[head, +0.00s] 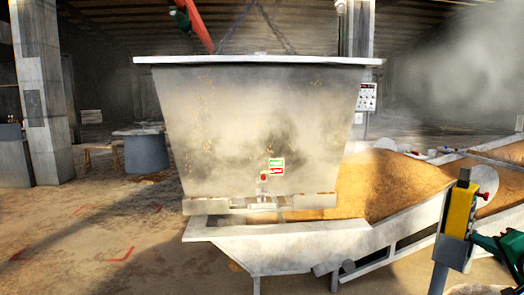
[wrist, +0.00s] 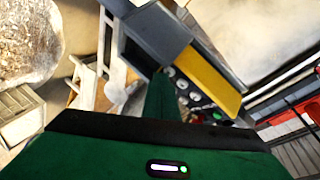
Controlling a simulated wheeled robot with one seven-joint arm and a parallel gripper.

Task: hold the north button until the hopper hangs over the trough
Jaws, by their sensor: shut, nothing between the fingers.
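The hopper (head: 270,130) is a large, dusty grey metal bin hanging from chains, with a small red and green label low on its front. In the head view it appears upright above the near-left end of the trough (head: 290,240); exact depth is hard to tell. Grain (head: 385,185) lies in the trough to the right. A yellow button box (head: 460,210) stands on a grey post at the right. My green gripper (head: 477,240) is shut and empty at its button side. In the wrist view my gripper (wrist: 163,75) reaches the button row (wrist: 190,92); contact and which button are unclear.
A control panel (head: 367,97) is on a pillar behind the hopper. A grey tub (head: 146,153) and a concrete pillar (head: 42,90) stand at the left. The left floor (head: 90,240) is mostly open. Steam hangs at the upper right.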

